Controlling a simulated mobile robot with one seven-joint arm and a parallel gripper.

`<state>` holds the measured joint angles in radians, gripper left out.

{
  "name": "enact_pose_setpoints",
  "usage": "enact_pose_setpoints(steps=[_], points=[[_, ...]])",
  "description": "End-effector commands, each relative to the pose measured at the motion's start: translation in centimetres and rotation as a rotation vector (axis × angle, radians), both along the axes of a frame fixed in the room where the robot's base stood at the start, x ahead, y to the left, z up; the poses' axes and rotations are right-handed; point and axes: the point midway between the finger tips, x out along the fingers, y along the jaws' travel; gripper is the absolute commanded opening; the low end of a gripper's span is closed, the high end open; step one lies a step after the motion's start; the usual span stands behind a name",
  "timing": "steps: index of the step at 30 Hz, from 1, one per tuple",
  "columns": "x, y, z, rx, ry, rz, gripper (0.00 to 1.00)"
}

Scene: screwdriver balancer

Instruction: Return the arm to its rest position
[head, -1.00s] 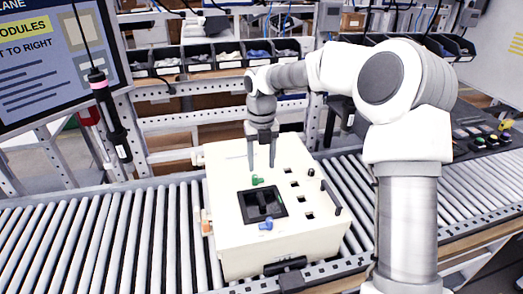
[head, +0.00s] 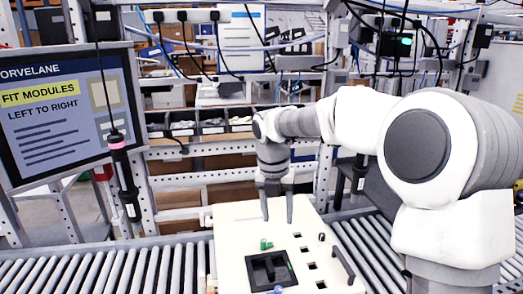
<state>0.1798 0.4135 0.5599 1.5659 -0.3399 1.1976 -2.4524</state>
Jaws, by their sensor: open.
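My gripper (head: 277,217) points down over the back part of a cream box (head: 231,237) on the roller conveyor. I cannot tell whether the fingertips touch the box top. The box top has a dark square recess (head: 270,270), a small green piece (head: 266,244) just behind it and a blue piece (head: 278,289) at its front edge. Several small square holes and a dark bar handle (head: 342,264) are on the right side. The front of the box is cut off by the picture edge.
A screwdriver (head: 124,180) hangs on a cord at left, in front of a screen (head: 60,115). A second tool (head: 359,174) hangs behind my arm. A row of parts bins (head: 211,127) stands behind the conveyor rollers (head: 110,268). Free rollers lie left of the box.

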Motion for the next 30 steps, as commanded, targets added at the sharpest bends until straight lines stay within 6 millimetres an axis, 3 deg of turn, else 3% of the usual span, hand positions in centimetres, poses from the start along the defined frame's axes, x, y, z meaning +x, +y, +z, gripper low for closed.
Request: enact_pose_setpoints(steps=[6,15,22,30], points=[[-4.6,-2.2,3.6,-0.01,-0.138,-0.492,0.57],[-11.5,-5.5,7.0,0.114,-0.324,-1.205,0.57],[-17.3,-7.9,7.8,0.316,-0.4,-1.771,0.57],[-23.7,-9.4,6.7,0.63,-0.335,-2.425,0.57]])
